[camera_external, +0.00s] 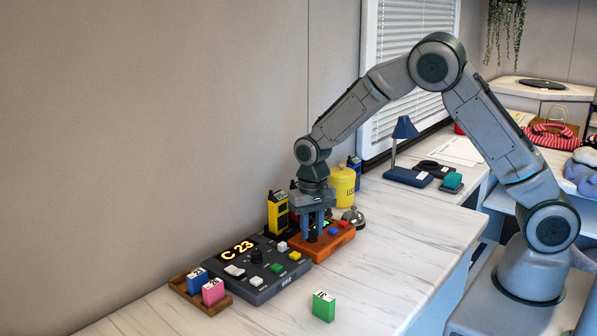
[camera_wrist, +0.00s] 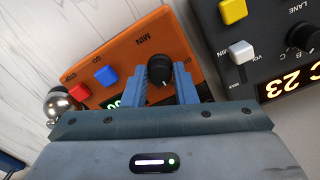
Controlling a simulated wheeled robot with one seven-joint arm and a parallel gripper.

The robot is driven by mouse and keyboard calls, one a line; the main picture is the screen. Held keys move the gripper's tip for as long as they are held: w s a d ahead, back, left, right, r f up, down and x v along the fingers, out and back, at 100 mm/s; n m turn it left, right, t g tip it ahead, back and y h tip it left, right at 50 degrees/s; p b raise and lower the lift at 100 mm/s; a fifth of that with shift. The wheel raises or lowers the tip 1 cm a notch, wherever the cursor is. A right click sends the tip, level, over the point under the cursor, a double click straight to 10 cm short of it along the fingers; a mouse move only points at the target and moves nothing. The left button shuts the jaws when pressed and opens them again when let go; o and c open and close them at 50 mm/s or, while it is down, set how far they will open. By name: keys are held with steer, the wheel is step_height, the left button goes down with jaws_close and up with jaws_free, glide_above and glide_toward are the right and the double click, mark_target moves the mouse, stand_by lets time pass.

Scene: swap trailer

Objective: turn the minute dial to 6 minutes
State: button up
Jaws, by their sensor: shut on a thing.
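The minute dial (camera_wrist: 160,71) is a black round knob with a white pointer mark on the orange timer box (camera_wrist: 139,52), beside the printed word MIN. My gripper (camera_wrist: 165,78) points down with its blue fingers on either side of the knob and is shut on it. In the external view my gripper (camera_external: 313,238) stands over the left part of the orange timer box (camera_external: 325,245), and its fingers hide the dial. A green display on the box is mostly hidden by my gripper, so I cannot read its number. A blue button (camera_wrist: 106,77) and a red button (camera_wrist: 79,93) sit on the box.
A dark console (camera_external: 256,268) reading C 23 stands left of the timer. A wooden tray (camera_external: 213,306) holds a blue and a pink block. A green block (camera_external: 324,306) stands in front. A silver bell (camera_external: 354,217), yellow pot (camera_external: 342,186) and yellow radio (camera_external: 277,212) are close by.

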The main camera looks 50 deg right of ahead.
mark_target(312, 231)
steer(key=o, duration=1)
steer(key=shift+r, duration=0.1)
step_height(312, 231, up, 14)
steer(key=shift+f, duration=0.2)
